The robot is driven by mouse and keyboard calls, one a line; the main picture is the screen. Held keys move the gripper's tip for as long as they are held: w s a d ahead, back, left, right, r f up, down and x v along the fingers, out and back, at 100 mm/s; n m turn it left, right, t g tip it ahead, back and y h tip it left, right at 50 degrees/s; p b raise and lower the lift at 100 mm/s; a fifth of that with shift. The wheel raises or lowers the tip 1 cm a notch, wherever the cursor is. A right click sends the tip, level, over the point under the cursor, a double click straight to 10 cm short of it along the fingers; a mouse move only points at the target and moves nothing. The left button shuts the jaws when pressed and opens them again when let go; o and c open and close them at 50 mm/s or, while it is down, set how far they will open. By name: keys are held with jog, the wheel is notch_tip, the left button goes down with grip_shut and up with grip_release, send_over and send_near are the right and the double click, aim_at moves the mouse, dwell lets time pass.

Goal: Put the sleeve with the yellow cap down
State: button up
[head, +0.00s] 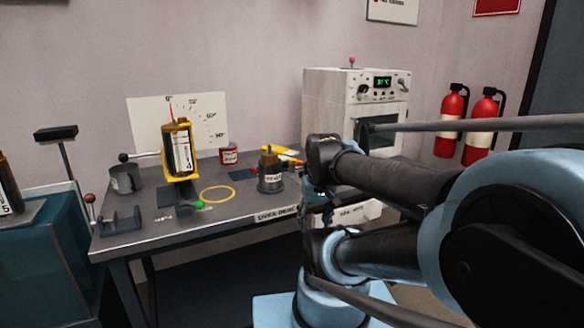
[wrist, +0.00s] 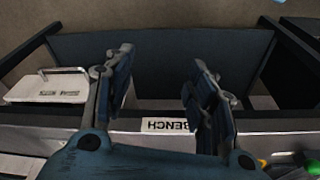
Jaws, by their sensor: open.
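No sleeve is in my gripper (head: 318,197). In the wrist view its two fingers (wrist: 165,88) stand apart with nothing between them, over the bench's front edge. A dark amber cylinder with a white label (head: 181,152) stands nearly upright in a yellow cradle on the bench, at the left. A smaller amber piece (head: 269,158) sits in a grey labelled holder (head: 270,183), left of my gripper, with yellow parts behind it. I cannot tell which of these is the sleeve with the yellow cap.
The grey bench (head: 235,213) carries a yellow ring (head: 217,193), a red tin (head: 228,154), a grey cup (head: 125,178) and a green ball (head: 199,205). A white oven (head: 350,100) stands at the back right. A white tray (wrist: 47,86) shows left in the wrist view.

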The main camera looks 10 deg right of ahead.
jog(key=w+r+n+t, duration=0.1)
jog(key=w+r, duration=0.5)
jog(key=w, duration=0.2)
jog(key=w+r+n, duration=0.1)
jog(key=w+r, duration=0.5)
jog(key=w, duration=0.2)
jog(key=n+y, duration=0.1)
send_near(293, 160)
jog(key=shift+t, duration=0.4)
jog(key=x, duration=0.6)
jog(key=shift+w+d+f, duration=0.1)
jog(key=shift+d+f, duration=0.15)
jog(key=shift+f, duration=0.1)
jog(key=shift+a+x, duration=0.15)
jog(key=shift+x, duration=1.15)
jog(key=shift+a+x, duration=0.15)
jog(key=shift+x, duration=1.2)
grip_shut()
